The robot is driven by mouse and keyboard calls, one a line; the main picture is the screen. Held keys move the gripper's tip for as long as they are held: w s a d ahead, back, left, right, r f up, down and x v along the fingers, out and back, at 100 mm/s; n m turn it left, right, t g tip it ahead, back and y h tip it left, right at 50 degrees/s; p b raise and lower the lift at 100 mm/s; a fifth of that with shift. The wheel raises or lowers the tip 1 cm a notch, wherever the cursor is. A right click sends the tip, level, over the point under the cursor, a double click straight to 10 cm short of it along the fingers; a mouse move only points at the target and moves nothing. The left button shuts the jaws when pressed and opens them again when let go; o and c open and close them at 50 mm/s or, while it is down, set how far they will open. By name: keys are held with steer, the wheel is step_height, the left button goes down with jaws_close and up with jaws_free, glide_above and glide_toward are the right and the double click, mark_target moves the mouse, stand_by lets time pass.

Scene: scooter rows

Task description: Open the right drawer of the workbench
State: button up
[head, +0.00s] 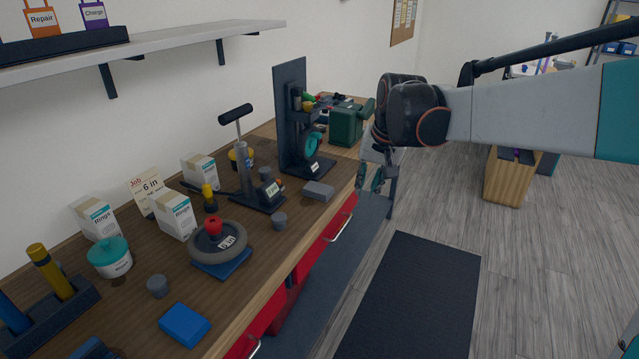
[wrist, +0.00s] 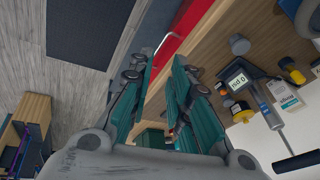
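The workbench (head: 262,262) has a wooden top and red drawers along its front. The right drawer (head: 318,250) is the farther one, with a pale bar handle (head: 340,229); it looks shut. My gripper (head: 371,178) hangs beyond that handle, beside the bench's front edge and apart from the drawer. Its teal fingers are spread with nothing between them. In the wrist view, my gripper (wrist: 164,75) is open, and a red drawer front (wrist: 187,30) with a pale handle (wrist: 163,42) shows past the fingertips. The nearer drawer (head: 262,322) is partly hidden by the bench top.
The bench top holds a wheel (head: 217,242), white ring boxes (head: 174,214), a black press (head: 292,120), a grey block (head: 318,191) and a blue block (head: 185,325). A dark mat (head: 410,295) lies on the open floor. A wooden cabinet (head: 511,178) stands at the right.

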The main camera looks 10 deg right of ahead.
steer(key=w+f+m+g+p, duration=0.1)
steer(key=w+f, duration=0.2)
steer(key=w, duration=0.3)
steer(key=w+f+m+p, duration=0.1)
steer(key=w+f, duration=0.2)
steer(key=w, duration=0.2)
steer(key=m+g+y+p, duration=0.1)
steer(key=g, duration=0.1)
glide_toward(343, 227)
steer(key=f+b, duration=0.1)
steer(key=f, duration=0.1)
steer(key=f+b, duration=0.2)
steer(key=f, duration=0.1)
steer(key=a+f+b, duration=0.1)
steer(key=f, duration=0.1)
steer(key=shift+w+a+f, duration=0.15)
steer(key=shift+w+f, duration=0.2)
jaws_close()
